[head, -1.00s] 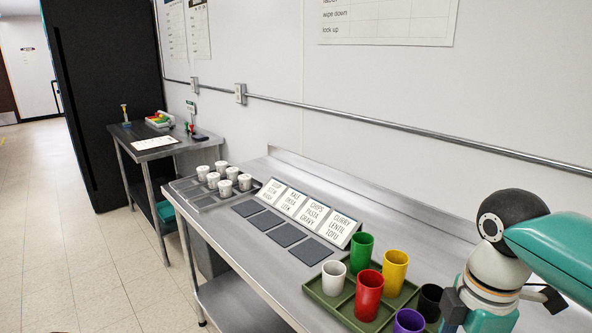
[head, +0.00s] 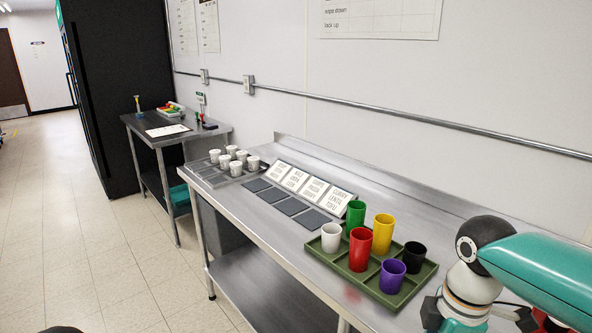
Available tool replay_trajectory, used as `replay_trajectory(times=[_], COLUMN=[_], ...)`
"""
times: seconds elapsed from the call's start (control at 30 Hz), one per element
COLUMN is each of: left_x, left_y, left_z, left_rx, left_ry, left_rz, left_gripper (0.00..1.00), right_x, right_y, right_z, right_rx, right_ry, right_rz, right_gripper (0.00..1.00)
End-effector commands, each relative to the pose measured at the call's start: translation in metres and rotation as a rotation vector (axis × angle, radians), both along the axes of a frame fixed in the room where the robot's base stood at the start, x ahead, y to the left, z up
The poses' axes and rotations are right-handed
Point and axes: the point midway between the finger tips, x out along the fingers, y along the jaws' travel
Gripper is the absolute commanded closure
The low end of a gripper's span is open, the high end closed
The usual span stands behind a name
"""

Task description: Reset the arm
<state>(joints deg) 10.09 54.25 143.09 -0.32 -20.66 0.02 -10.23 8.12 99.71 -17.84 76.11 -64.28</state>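My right arm comes in from the right edge, with a teal link and a white and black wrist. My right gripper (head: 478,324) is at the bottom right, in front of the green tray (head: 340,268) and apart from the cups. Dark finger parts show on both sides of the wrist, but the fingertips are cut off by the bottom edge, so its opening is hidden. My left gripper is not in view; only a small dark shape shows at the bottom left edge.
The tray holds white (head: 331,238), green (head: 356,215), red (head: 360,250), yellow (head: 382,234), purple (head: 392,276) and black (head: 413,257) cups on a steel counter (head: 290,238). Label cards (head: 316,189), dark pads (head: 291,206) and pale cups (head: 237,167) stand further left. Floor is clear at left.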

Motion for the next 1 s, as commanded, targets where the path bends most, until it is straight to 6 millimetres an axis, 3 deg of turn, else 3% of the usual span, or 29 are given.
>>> replay_trajectory(times=[0.27, 0.37, 0.43, 0.6, 0.7, 0.83, 1.0], left_x=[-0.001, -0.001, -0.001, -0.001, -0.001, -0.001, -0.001], left_y=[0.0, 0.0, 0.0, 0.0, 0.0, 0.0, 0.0], left_z=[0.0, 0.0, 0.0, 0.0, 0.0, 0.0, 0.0], left_rx=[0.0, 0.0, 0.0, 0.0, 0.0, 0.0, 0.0], left_ry=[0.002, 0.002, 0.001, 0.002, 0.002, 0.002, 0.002], left_rz=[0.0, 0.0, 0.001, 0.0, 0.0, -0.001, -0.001], left_gripper=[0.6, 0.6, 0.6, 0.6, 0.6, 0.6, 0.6], right_x=[0.019, 0.021, 0.016, -0.02, -0.051, -0.086, -0.109], right_y=[0.03, 0.044, 0.056, 0.083, 0.092, 0.096, 0.097], right_z=[-0.089, -0.136, -0.179, -0.287, -0.333, -0.368, -0.386], right_rx=[0.077, 0.118, 0.154, 0.238, 0.261, 0.269, 0.267], right_ry=[0.033, 0.058, 0.086, 0.172, 0.216, 0.25, 0.26], right_rz=[-0.19, -0.312, -0.434, -0.841, -1.084, -1.34, -1.518], right_gripper=[0.17, 0.17, 0.17, 0.17, 0.17, 0.17, 0.17])
